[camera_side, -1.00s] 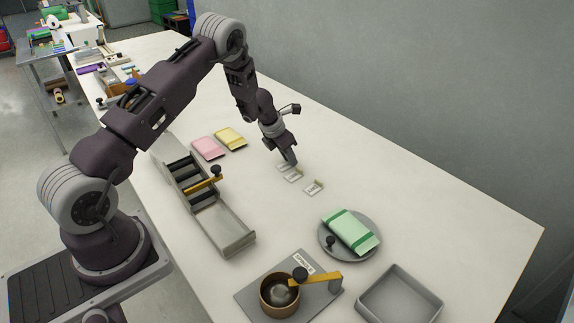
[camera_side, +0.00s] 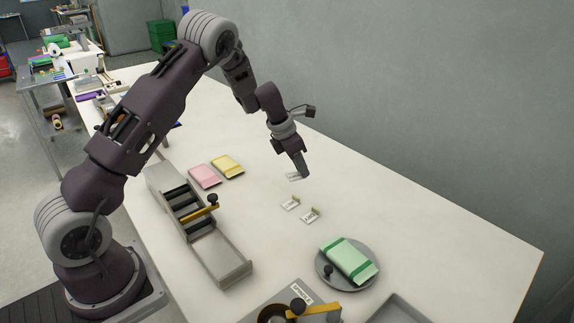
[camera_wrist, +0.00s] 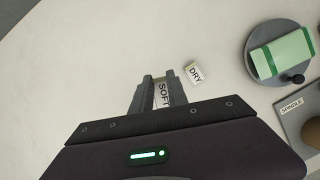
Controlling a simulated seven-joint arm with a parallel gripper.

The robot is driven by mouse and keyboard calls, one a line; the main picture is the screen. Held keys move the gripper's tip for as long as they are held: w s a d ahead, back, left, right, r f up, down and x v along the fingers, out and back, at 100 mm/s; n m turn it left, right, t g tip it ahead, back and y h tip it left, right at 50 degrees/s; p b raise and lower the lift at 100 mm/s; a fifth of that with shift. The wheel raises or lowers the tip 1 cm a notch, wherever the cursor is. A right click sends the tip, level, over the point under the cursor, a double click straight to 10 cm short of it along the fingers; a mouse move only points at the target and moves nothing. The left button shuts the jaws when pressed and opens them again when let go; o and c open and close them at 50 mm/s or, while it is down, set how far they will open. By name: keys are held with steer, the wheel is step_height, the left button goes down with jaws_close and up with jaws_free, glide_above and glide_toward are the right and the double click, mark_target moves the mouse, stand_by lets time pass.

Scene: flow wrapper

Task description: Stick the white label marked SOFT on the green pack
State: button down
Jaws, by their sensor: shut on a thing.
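My gripper (camera_wrist: 162,80) is shut on the white label marked SOFT (camera_wrist: 163,97), which shows between the fingers in the wrist view. In the side view my gripper (camera_side: 303,177) is above the table, with the pale label (camera_side: 293,177) at its fingertips. The green pack (camera_side: 348,259) lies on a round grey plate (camera_side: 322,272) to the lower right, apart from my gripper. The pack (camera_wrist: 283,52) is also at the right of the wrist view.
Two other labels lie on the table, one (camera_side: 290,203) and one marked DRY (camera_wrist: 195,74). Pink (camera_side: 204,176) and yellow (camera_side: 228,166) packs and a grey roller tray (camera_side: 222,259) are at left. A SPINDLE plate (camera_side: 270,298) stands in front.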

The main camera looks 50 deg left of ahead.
steer(key=s+d+m+g+h, duration=0.15)
steer(key=d+m, duration=0.55)
steer(key=d, duration=0.7)
steer(key=m+g+h, duration=0.2)
steer(key=m+g, duration=0.1)
steer(key=m, duration=0.5)
glide_above(357, 263)
steer(key=a, duration=0.2)
steer(key=shift+w+d+r, duration=0.1)
steer(key=shift+d+r, duration=0.1)
steer(key=shift+r, duration=0.15)
steer(key=shift+d+f, duration=0.1)
steer(key=shift+f, duration=1.9)
steer(key=shift+f, duration=0.15)
steer(key=shift+f, duration=0.65)
steer(key=shift+f, duration=0.25)
steer(key=c, duration=1.7)
jaws_free()
steer(key=shift+o, duration=0.6)
